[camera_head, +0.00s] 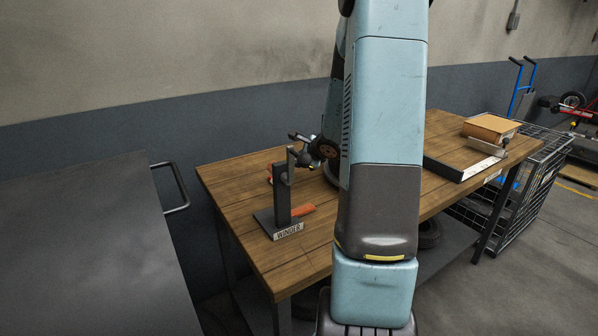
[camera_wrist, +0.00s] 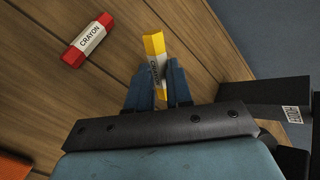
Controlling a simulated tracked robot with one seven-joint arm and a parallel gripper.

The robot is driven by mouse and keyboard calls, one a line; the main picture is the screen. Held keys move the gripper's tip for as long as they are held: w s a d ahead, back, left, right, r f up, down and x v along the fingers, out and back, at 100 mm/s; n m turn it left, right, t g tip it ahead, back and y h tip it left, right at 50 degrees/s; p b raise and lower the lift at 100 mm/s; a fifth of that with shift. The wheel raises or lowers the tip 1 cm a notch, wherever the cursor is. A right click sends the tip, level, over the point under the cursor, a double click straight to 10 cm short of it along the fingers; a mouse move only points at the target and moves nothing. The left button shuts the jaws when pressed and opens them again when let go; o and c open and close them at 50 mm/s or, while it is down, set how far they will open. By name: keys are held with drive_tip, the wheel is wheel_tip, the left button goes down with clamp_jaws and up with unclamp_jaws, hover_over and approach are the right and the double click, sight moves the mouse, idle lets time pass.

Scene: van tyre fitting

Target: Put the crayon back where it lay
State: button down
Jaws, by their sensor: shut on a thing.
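In the wrist view my gripper (camera_wrist: 156,82) is shut on a yellow crayon (camera_wrist: 153,44) with a pale label. The crayon sticks out beyond the fingertips over the wooden bench top; I cannot tell whether it touches the wood. A red crayon (camera_wrist: 87,40), its white label reading CRAYON, lies on the bench to the upper left, apart from my gripper. In the head view my arm covers much of the bench, and I cannot make out the fingers or the yellow crayon.
A dark stand labelled WINDER (camera_head: 283,200) is on the wooden bench (camera_head: 250,178); an orange thing (camera_head: 302,210) lies beside it. A dark-edged tray (camera_head: 447,172) and a brown box (camera_head: 491,127) are at the right end. A grey cabinet (camera_head: 85,245) stands at left.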

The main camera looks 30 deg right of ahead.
drive_tip(key=shift+f, duration=1.9)
drive_tip(key=c, duration=1)
unclamp_jaws()
drive_tip(key=v, duration=1.2)
